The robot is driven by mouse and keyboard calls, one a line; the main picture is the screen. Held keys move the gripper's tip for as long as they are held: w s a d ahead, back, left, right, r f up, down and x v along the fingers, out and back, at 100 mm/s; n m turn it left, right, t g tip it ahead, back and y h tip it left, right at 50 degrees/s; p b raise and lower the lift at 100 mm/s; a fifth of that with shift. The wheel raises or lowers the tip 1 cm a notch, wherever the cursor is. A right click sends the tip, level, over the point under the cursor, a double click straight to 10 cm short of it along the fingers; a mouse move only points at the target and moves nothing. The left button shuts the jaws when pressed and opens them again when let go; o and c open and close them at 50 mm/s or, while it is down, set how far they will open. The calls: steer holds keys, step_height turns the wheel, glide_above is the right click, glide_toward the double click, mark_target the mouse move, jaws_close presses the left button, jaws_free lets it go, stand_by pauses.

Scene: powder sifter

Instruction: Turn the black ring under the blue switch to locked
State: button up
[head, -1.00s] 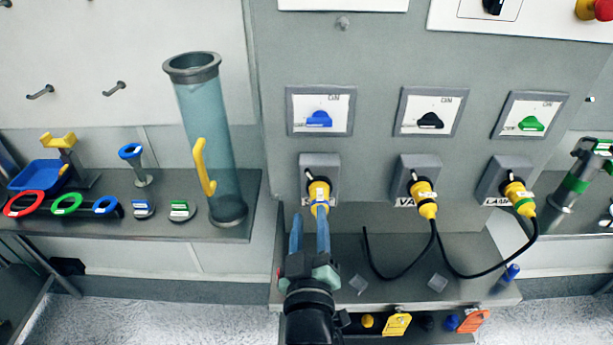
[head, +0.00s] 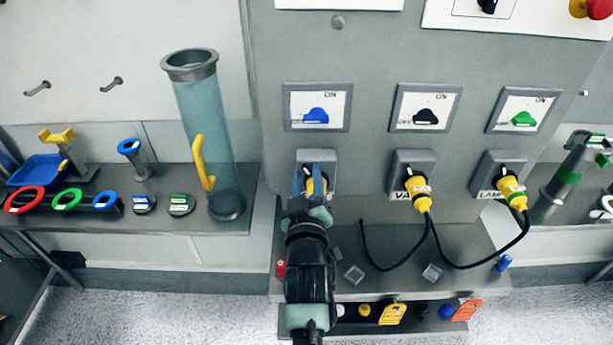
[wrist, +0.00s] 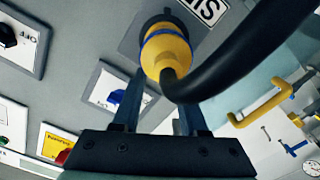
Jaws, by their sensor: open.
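The blue switch (head: 316,116) sits in a framed white panel, its handle lying sideways. Below it, a yellow plug (head: 318,186) sits in a grey socket housing (head: 317,160). In the wrist view the plug (wrist: 166,48) has a blue band and a thick black cable. The black ring (wrist: 160,18) shows only in part at the plug's socket end; in the head view my gripper hides most of it. My gripper (head: 309,178) is open, its fingers on either side of the plug in the head view. In the wrist view the fingers (wrist: 160,100) stand below the plug body.
Two more sockets with yellow plugs (head: 420,192) and (head: 511,190) stand to the right, their black cables looping down. A grey shelf (head: 400,275) lies below. A tall clear cylinder with a yellow handle (head: 210,130) stands on the left bench.

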mark_target(327, 165)
jaws_close()
steer(key=shift+d, duration=0.1)
stand_by(0.3)
steer(key=m+b, duration=0.1)
steer(key=m, duration=0.1)
steer(key=d+m+b, duration=0.1)
steer(key=m, duration=0.1)
steer(key=d+m+b, duration=0.1)
steer(key=m, duration=0.1)
steer(key=shift+d+r+m, duration=0.1)
steer(key=shift+m, duration=0.2)
steer(key=m, duration=0.1)
steer(key=d+m, duration=0.1)
steer(key=m, duration=0.1)
steer(key=m+b, duration=0.1)
steer(key=m, duration=0.1)
steer(key=shift+d, duration=0.35)
steer(key=shift+m, duration=0.3)
jaws_free()
steer(key=shift+d, duration=0.1)
steer(key=shift+s+f, duration=0.15)
steer(key=shift+f, duration=0.05)
